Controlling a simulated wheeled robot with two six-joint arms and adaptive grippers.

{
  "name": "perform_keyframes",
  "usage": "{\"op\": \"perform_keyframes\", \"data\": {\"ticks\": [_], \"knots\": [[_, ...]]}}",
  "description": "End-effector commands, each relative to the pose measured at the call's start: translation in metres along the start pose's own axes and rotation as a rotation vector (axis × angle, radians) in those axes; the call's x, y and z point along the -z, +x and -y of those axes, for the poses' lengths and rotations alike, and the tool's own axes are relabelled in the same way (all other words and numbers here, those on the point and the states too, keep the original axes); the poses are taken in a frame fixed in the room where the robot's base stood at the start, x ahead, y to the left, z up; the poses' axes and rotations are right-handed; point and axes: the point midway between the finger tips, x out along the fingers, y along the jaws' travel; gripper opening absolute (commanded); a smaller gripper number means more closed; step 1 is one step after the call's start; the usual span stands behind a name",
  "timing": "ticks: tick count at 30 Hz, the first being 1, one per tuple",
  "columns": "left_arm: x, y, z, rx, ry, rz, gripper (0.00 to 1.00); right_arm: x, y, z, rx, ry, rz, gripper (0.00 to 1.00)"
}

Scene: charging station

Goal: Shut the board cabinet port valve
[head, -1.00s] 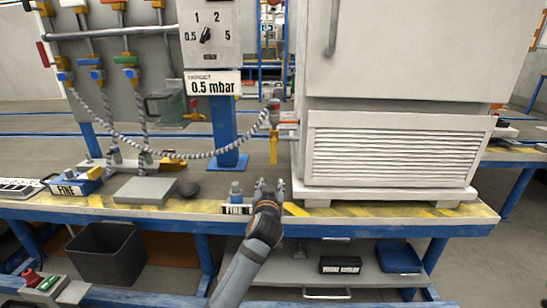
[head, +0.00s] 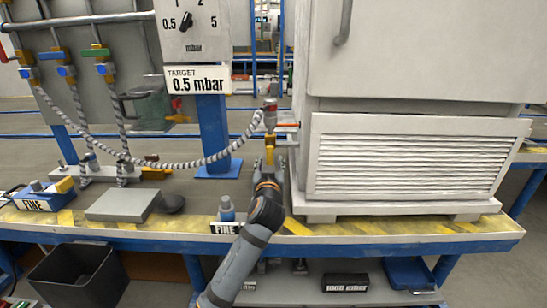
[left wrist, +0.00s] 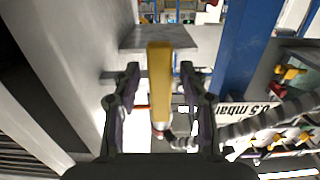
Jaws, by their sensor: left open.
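The white board cabinet (head: 400,60) stands on the bench at the right. At its left side is the port fitting (head: 270,114), where a striped hose ends. The valve's yellow handle (head: 269,143) hangs straight down below it. My left gripper (head: 269,161) is open at the handle, which partly hides behind it. In the left wrist view, the yellow handle (left wrist: 160,82) lies between the two open fingers (left wrist: 160,88), with a gap on each side. My right gripper is not in view.
The striped hose (head: 190,164) loops left to coloured valves on a panel (head: 118,62). A sign (head: 196,80) reads target 0.5 mbar. A small FINE unit (head: 226,213) and a grey plate (head: 124,204) sit on the bench. The cabinet wall is close right of my gripper.

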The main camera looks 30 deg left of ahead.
Motion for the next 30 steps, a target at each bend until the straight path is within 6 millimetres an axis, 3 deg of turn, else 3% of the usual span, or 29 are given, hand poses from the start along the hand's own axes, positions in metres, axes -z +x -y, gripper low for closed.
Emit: {"op": "perform_keyframes", "data": {"ticks": [8,18,30], "knots": [[0.0001,-0.0007,0.0006,0.001,0.000,0.000,0.43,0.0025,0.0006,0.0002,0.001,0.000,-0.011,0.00],[0.0000,-0.0006,0.0005,0.001,0.000,0.000,0.00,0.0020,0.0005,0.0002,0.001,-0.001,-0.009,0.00],[0.0001,-0.0006,0.0006,0.001,0.002,0.000,0.00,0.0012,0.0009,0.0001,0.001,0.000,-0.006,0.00]]}}
